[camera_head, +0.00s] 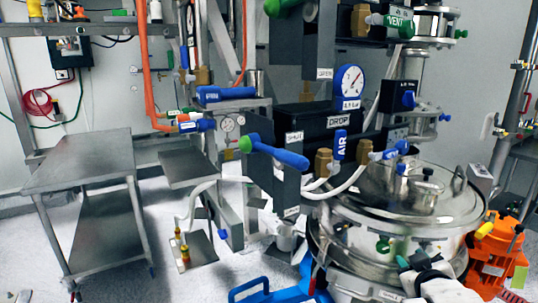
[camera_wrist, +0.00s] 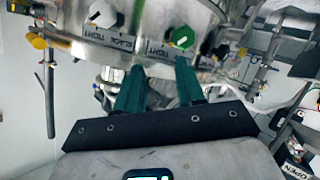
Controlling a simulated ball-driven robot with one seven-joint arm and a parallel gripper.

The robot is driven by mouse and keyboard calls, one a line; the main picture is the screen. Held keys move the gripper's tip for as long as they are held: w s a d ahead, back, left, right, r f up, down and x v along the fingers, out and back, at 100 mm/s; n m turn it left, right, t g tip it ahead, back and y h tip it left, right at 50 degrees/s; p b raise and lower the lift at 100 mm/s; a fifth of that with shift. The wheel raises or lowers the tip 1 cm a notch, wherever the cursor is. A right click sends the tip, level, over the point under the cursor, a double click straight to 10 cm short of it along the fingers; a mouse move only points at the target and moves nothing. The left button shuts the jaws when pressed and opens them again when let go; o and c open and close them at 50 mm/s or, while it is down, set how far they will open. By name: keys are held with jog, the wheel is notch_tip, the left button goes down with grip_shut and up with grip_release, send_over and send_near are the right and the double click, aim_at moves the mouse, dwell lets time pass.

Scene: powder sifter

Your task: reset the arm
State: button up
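My gripper (camera_head: 403,263) is low at the right in the head view, close in front of the round steel vessel (camera_head: 345,232). My white arm comes in from the bottom edge. In the wrist view, the two teal fingers of my gripper (camera_wrist: 160,68) stand apart, with nothing seen held between them. The vessel's steel rim (camera_wrist: 75,42) lies ahead of the fingertips, with a green knob (camera_wrist: 182,37) near the right finger. Whether the fingers touch the vessel cannot be told.
An orange device (camera_head: 494,255) stands right of the vessel. A black drop box with a blue-and-green handle (camera_head: 273,151) and a gauge (camera_head: 348,84) rise above it. A grey table (camera_head: 80,160) stands at left.

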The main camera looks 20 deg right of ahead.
jog(key=s+a+f+g+y, duration=0.3)
jog(key=s+a+f, duration=0.2)
jog(key=a+f, duration=0.25)
jog(key=s+a+f+g+y, duration=0.2)
jog(key=s+a+f, duration=0.3)
jog(key=a+f, duration=0.3)
jog(key=s+a+f+g+y, duration=0.1)
jog(key=s+a+f+g, duration=0.1)
jog(key=s, duration=0.6)
jog(key=s+a+f+n+g+y, duration=0.1)
jog(key=s+a+f+g+y, duration=0.1)
jog(key=s+f, duration=0.4)
jog(key=s+a+g, duration=0.1)
jog(key=a, duration=0.1)
jog(key=shift+s+a, duration=0.35)
jog(key=shift+a, duration=0.05)
